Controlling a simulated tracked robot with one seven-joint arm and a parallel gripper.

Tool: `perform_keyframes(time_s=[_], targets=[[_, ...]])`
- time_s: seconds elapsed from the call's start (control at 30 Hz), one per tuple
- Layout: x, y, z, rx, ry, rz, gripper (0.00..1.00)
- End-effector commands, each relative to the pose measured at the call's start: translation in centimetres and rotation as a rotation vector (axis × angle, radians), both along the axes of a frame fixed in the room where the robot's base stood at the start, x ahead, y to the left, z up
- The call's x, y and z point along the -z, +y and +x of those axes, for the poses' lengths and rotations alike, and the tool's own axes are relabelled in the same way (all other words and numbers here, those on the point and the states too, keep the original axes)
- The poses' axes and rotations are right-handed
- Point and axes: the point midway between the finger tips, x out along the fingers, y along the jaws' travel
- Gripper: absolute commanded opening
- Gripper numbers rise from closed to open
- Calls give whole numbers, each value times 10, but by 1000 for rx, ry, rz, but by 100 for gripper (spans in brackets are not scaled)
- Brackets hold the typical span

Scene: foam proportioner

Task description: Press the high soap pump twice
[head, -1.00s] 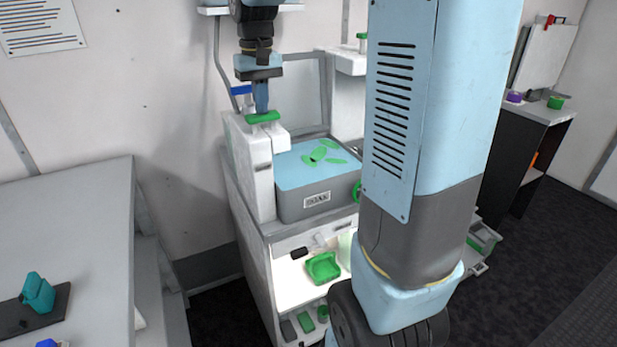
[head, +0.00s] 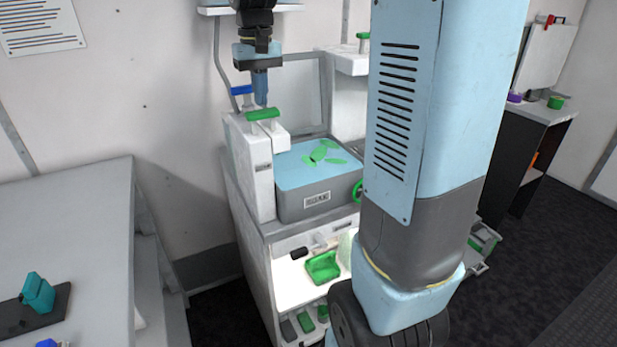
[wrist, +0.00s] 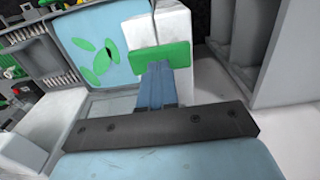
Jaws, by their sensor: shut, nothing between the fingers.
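A tall white soap pump (head: 255,175) with a green T-shaped handle (head: 263,114) stands at the left of the blue-topped grey sink unit. A white stem shows under the handle. My gripper (head: 261,103) is shut and empty, pointing down just above the handle. In the head view its tips look slightly clear of the handle. In the wrist view the shut fingers (wrist: 156,66) overlap the green handle (wrist: 172,56), so I cannot judge the gap there.
A blue handle (head: 242,90) stands close behind the pump. The grey sink unit (head: 320,198) with green leaf-like shapes on top is to the right. A white shelf (head: 350,62) with a green-topped piece is behind. A grey bench (head: 70,220) is at left.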

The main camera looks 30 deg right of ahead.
Motion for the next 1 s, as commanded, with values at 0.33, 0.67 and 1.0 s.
perform_keyframes(time_s=[0.33,0.67,1.0], targets=[[7,0,0,0,2,0,0],[16,0,0,0,0,0,0],[26,0,0,0,2,0,0]])
